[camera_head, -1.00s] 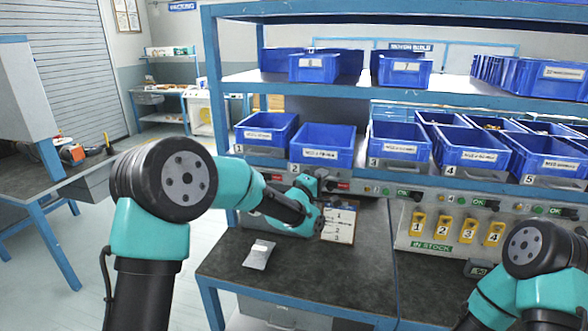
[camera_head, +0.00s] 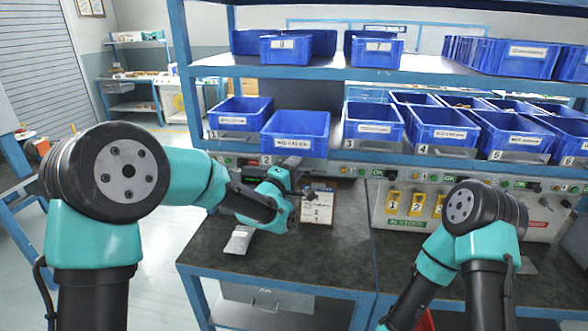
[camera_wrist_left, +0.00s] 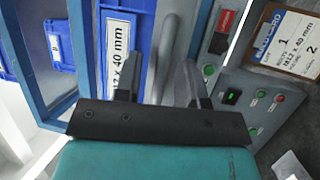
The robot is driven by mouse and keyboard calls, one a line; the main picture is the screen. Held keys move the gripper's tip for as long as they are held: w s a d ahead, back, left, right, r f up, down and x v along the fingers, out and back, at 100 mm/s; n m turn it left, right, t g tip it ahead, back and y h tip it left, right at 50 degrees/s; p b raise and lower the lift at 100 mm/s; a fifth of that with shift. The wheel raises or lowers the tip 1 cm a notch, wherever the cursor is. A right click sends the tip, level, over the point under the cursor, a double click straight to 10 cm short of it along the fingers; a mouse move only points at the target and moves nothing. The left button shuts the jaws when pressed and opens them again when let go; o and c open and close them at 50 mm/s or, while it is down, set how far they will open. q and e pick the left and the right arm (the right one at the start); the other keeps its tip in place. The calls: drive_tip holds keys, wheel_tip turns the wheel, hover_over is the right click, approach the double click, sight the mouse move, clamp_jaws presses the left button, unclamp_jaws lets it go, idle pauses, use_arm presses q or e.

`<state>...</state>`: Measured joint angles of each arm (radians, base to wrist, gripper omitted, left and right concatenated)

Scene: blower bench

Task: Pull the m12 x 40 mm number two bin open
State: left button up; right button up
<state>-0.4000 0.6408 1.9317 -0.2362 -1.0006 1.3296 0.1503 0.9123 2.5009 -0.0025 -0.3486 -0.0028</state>
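The number two bin (camera_head: 297,135) is a blue box labelled M12 x 40 mm on the middle shelf. Its front stands forward of bin one (camera_head: 240,113). In the left wrist view its label (camera_wrist_left: 121,60) lies sideways beside a grey handle (camera_wrist_left: 168,50). My left gripper (camera_wrist_left: 158,88) is open, with its dark fingers on either side of the handle and gaps showing. In the head view, my left gripper (camera_head: 287,172) is just below the bin's front, partly hidden by its wrist. My right arm is at the lower right; its gripper is out of view.
Bin three (camera_head: 374,128) stands to the right, with more blue bins beyond. A control strip with buttons (camera_head: 350,170) runs below the shelf. A clipboard card (camera_head: 318,205) and a grey packet (camera_head: 239,240) are near the left arm. The front worktop (camera_head: 300,265) is clear.

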use_arm(q)
drive_tip(key=v, duration=1.7)
drive_tip(key=shift+s+a, duration=0.15)
drive_tip(key=shift+f, duration=0.1)
drive_tip(key=s+a+f+m+g+y, duration=0.1)
drive_tip(key=a+f+m+g+y, duration=0.2)
drive_tip(key=f, duration=0.9)
drive_tip(key=s+a+f+m+g+y, duration=0.15)
drive_tip(key=a+f+g, duration=0.3)
drive_tip(key=f, duration=0.85)
drive_tip(key=s+a+f+m+g+y, duration=0.1)
drive_tip(key=s+a+f+m+g, duration=0.1)
drive_tip(key=s+f, duration=0.7)
drive_tip(key=s+a+f+m+g+y, duration=0.1)
drive_tip(key=s+a+f+g, duration=0.3)
drive_tip(key=s+f, duration=0.5)
drive_tip(key=shift+s+f+m+g, duration=0.25)
drive_tip(key=shift+m+g, duration=0.4)
drive_tip(key=shift+g, duration=0.6)
